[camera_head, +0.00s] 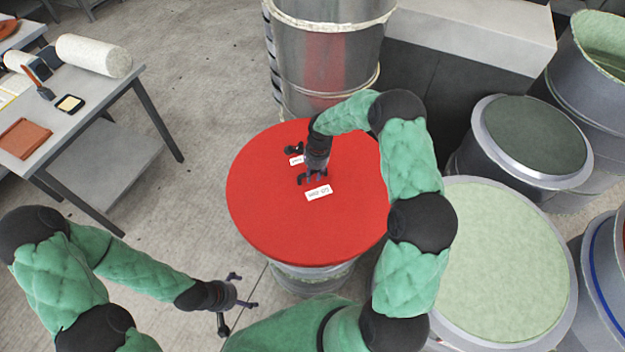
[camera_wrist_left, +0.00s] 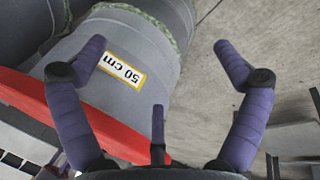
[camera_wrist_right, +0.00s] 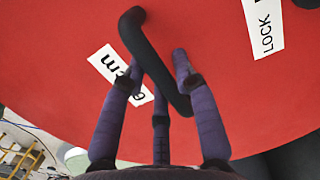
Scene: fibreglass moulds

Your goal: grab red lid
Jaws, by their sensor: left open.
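The round red lid (camera_head: 270,205) lies on a grey drum (camera_head: 310,277) in the middle of the head view. It carries a white 60 cm label (camera_head: 318,192) and a LOCK label (camera_wrist_right: 265,27). My right gripper (camera_head: 312,180) is over the lid; in the right wrist view its fingers (camera_wrist_right: 158,65) press in from both sides of the lid's black bar handle (camera_wrist_right: 150,55). My left gripper (camera_head: 232,300) is open and empty, low and left of the lid. The left wrist view shows a red edge (camera_wrist_left: 30,95) beside a grey drum with a 50 cm label (camera_wrist_left: 122,70).
A grey table (camera_head: 100,95) with a white roll (camera_head: 93,56) and small tools stands at the left. A tall metal drum (camera_head: 325,50) is behind the lid. A pale green-topped drum (camera_head: 500,260) and a dark-topped drum (camera_head: 530,140) crowd the right. Floor between table and lid is clear.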

